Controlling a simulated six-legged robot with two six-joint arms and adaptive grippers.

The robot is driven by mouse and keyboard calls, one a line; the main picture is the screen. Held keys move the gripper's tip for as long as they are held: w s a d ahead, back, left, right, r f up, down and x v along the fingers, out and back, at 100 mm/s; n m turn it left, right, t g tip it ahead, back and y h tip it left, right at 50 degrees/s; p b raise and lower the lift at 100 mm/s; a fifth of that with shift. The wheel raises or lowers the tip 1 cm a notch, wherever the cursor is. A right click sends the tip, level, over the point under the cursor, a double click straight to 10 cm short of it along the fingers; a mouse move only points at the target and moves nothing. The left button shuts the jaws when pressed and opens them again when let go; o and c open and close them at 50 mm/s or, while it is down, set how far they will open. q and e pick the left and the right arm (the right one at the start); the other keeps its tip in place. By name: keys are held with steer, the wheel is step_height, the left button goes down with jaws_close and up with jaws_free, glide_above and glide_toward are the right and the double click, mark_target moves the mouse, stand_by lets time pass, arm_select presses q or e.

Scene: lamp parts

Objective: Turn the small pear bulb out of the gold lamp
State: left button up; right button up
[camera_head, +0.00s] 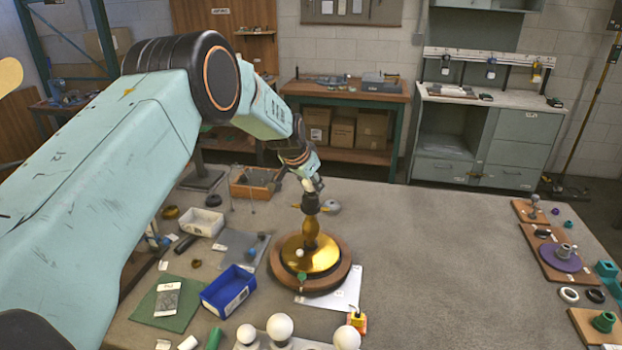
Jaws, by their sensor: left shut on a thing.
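The gold lamp (310,257) stands upright on a round wooden base, left of the middle of the table. Its dark socket is at the top of the stem. The small pear bulb (307,185) shows as a small whitish shape above the socket, partly hidden by my fingers. My left gripper (311,186) comes down from the upper left and is shut on the bulb, directly over the lamp. Whether the bulb is still seated in the socket is too small to tell. My right gripper is not in view.
A blue bin (228,290) and a green mat (168,305) lie left of the lamp. Several white globe bulbs (280,327) stand at the front edge. Boards with purple and green parts (559,258) line the right side. The table between them and the lamp is clear.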

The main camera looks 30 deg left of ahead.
arm_select(q)
steer(key=shift+r+n+p, duration=0.2)
steer(key=shift+n+p, duration=0.1)
steer(key=shift+p, duration=0.6)
steer(key=shift+w+n+y+p, duration=0.1)
steer(key=shift+n+y+p, duration=0.3)
steer(key=shift+n+y, duration=0.15)
steer(key=shift+f+n+y, duration=0.1)
steer(key=shift+n+y, duration=0.25)
steer(key=shift+n, duration=0.3)
steer(key=shift+n+b, duration=0.35)
steer(key=shift+n, duration=0.15)
steer(key=shift+n+y, duration=0.3)
steer(key=shift+y, duration=0.1)
